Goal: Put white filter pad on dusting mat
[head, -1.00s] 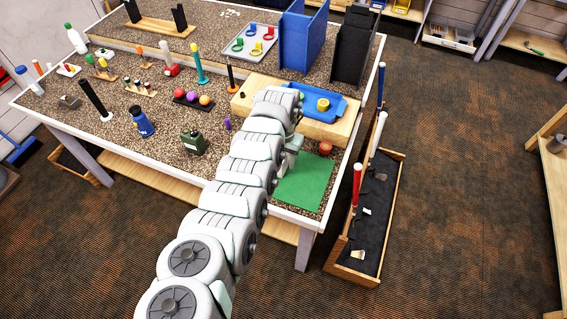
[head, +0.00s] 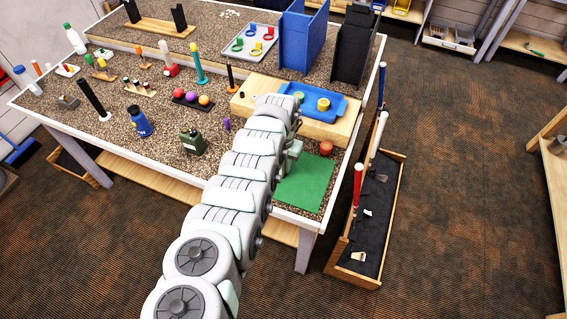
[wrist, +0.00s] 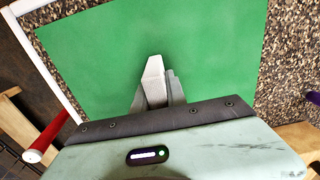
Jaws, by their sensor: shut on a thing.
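The dusting mat is the green mat (head: 308,184) at the table's front right corner. It fills much of the wrist view (wrist: 215,45). My gripper (wrist: 154,70) is over the mat, its fingers close together. A pale, narrow piece (wrist: 153,68) shows at the fingertips; I take it to be the white filter pad seen edge-on, but its outline blends with the fingers. I cannot tell whether it touches the mat. In the head view my wrist hides most of the gripper, and the pad cannot be made out.
A red-orange round object (head: 326,148) stands just behind the mat. A wooden block with a blue tray (head: 335,112) lies farther back. A club rack (head: 345,255) with upright grips stands off the table's right edge. The mat's visible surface is clear.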

